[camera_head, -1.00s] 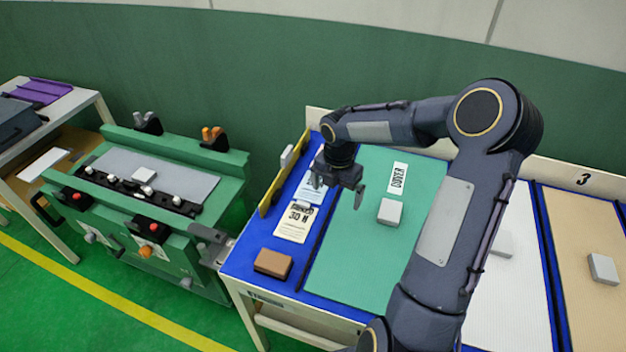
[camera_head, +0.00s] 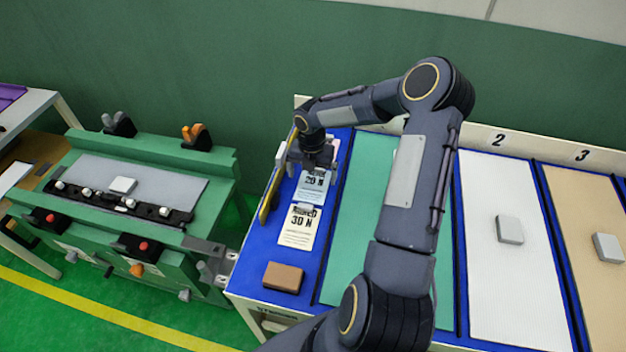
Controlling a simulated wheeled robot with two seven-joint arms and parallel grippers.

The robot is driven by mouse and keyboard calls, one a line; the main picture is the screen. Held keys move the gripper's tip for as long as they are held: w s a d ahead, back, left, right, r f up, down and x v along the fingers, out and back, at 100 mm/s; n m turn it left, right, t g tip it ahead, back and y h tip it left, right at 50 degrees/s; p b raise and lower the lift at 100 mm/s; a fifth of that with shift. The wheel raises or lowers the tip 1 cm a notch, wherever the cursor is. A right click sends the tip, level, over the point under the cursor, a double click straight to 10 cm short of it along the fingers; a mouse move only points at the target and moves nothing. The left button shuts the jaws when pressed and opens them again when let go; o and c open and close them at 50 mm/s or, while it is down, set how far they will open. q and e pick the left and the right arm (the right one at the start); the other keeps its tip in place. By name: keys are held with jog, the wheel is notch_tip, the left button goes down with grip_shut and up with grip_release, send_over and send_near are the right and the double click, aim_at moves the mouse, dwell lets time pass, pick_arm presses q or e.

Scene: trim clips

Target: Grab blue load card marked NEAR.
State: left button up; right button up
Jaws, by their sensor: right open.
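No word NEAR can be made out. My right gripper (camera_head: 312,163) is open, pointing down over the far end of the blue card. It hides what lies beneath; I cannot tell whether it touches the card. My left gripper is not in view.
A brown block (camera_head: 283,277) sits at the strip's near end. A yellow upright edge (camera_head: 270,192) stands left of the cards. A green panel (camera_head: 345,245) lies to their right. A green machine (camera_head: 215,200) stands left of the table.

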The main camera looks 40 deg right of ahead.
aim_at(312, 187)
jog(key=shift+d+f, duration=0.1)
jog(key=shift+f, duration=1.75)
jog(key=c, duration=0.9)
jog(key=shift+r+p, duration=0.15)
jog(key=shift+p, duration=0.15)
